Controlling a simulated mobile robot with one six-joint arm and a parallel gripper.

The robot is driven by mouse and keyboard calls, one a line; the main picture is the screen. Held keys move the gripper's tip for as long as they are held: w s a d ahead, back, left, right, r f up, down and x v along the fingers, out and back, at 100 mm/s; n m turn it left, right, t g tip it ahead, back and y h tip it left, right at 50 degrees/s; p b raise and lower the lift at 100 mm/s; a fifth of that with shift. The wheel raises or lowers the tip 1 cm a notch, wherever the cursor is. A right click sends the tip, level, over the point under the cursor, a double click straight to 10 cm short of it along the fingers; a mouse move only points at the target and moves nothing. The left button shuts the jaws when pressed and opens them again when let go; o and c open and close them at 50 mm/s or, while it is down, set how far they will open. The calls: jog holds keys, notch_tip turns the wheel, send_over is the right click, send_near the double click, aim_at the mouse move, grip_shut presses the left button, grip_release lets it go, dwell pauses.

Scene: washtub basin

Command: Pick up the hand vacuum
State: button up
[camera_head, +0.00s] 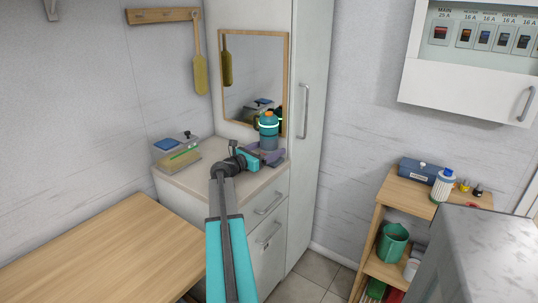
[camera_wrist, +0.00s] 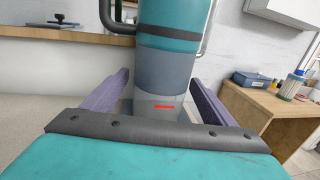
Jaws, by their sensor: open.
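The hand vacuum (camera_head: 268,127) looks like an upright teal and grey cylinder. It stands on the counter in front of the mirror. In the wrist view its teal upper body (camera_wrist: 172,30) and grey lower body (camera_wrist: 165,75) fill the middle, with a red mark low on the grey part; its top is cut off. My gripper (camera_head: 265,156) is at its lower part. In the wrist view the purple fingers of my gripper (camera_wrist: 160,80) are spread, one on each side of the grey body. I cannot tell whether either finger touches it.
A wood-framed mirror (camera_head: 253,85) is close behind the vacuum. A tall white cabinet (camera_head: 312,110) stands to the right. A brush and a blue-topped box (camera_head: 168,146) lie left on the counter (camera_head: 200,181). A wooden shelf (camera_head: 400,196) with small items stands farther right.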

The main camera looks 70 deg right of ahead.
aim_at(268, 133)
jog(key=shift+c, duration=0.2)
jog(key=c, duration=1.2)
jog(key=shift+a+r, duration=0.1)
jog(key=shift+r, duration=0.1)
jog(key=shift+a+r, duration=0.1)
jog(key=shift+r, duration=0.4)
notch_tip(268, 133, up, 6)
jog(key=shift+f, duration=0.2)
jog(key=s+v, duration=0.1)
jog(key=v, duration=0.5)
jog(key=s+a+v, duration=0.1)
jog(key=v, duration=0.6)
jog(key=s+v, duration=0.1)
jog(key=v, duration=0.5)
jog(key=shift+w+a+b, duration=0.1)
jog(key=shift+a+b, duration=0.25)
jog(key=shift+b, duration=0.05)
